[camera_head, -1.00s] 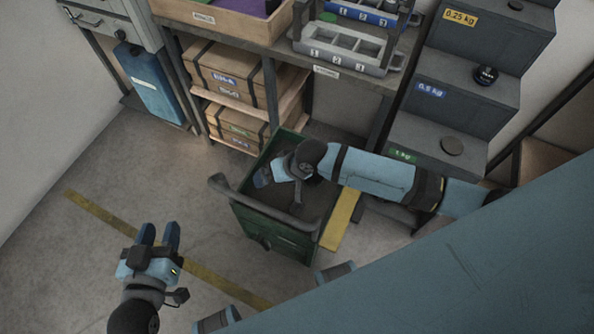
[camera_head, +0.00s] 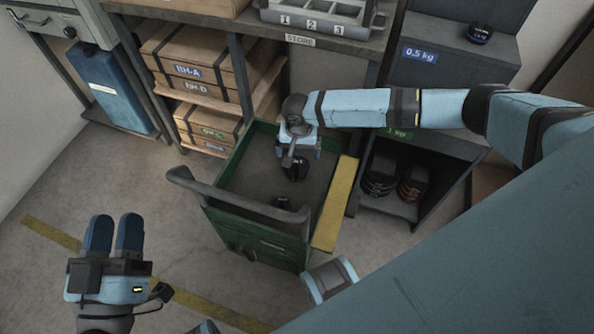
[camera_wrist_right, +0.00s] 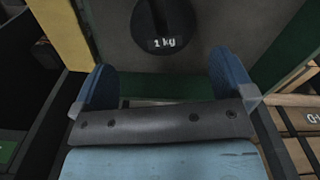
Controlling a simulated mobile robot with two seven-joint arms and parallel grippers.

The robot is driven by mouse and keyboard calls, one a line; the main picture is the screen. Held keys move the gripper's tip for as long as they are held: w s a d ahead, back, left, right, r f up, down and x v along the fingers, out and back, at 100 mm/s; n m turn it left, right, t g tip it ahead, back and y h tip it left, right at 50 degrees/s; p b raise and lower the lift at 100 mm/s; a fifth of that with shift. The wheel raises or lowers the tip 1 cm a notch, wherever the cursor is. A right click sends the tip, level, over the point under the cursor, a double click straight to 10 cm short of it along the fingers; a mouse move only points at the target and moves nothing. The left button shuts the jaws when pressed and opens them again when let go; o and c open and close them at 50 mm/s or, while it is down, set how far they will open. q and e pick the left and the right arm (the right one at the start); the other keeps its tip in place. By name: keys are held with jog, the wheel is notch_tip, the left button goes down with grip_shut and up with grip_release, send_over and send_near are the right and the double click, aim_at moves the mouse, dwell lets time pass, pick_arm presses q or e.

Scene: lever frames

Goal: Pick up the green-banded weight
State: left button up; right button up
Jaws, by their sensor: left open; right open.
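A dark weight marked "1 kg" (camera_wrist_right: 165,22) lies in the green cart, ahead of my open right gripper (camera_wrist_right: 164,75) and apart from its fingertips. I see no green band on it. In the head view my right gripper (camera_head: 299,148) hangs over the green cart (camera_head: 262,247), beside a dark weight (camera_head: 295,168). A second small dark thing (camera_head: 284,203) lies near the cart's handle, partly hidden. A green "1 kg" label (camera_head: 398,134) shows on the stepped rack, partly behind my right arm. My left gripper (camera_head: 114,232) is open and empty above the floor.
The cart's grey handle (camera_head: 250,205) crosses its near side. A yellow strip (camera_head: 334,205) runs along its right. Shelves with wooden boxes (camera_head: 200,70) stand behind, under a grey tray (camera_head: 325,18). Dark weights (camera_head: 380,175) sit inside the rack. Floor at left is clear.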

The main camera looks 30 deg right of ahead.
aim_at(297, 171)
notch_tip(297, 171, down, 3)
jog(key=shift+b, duration=0.4)
notch_tip(297, 171, down, 5)
jog(key=b, duration=0.3)
jog(key=shift+a, duration=0.15)
pick_arm(q)
notch_tip(297, 171, down, 6)
jog(key=g, duration=0.2)
jog(key=shift+w+d+f+m+g, duration=0.2)
jog(key=shift+d+f+m+g, duration=0.1)
jog(key=shift+g, duration=0.1)
pick_arm(e)
jog(key=c, duration=1.4)
jog(key=shift+c, duration=0.3)
pick_arm(q)
jog(key=shift+r, duration=0.15)
pick_arm(e)
jog(key=shift+r, duration=0.15)
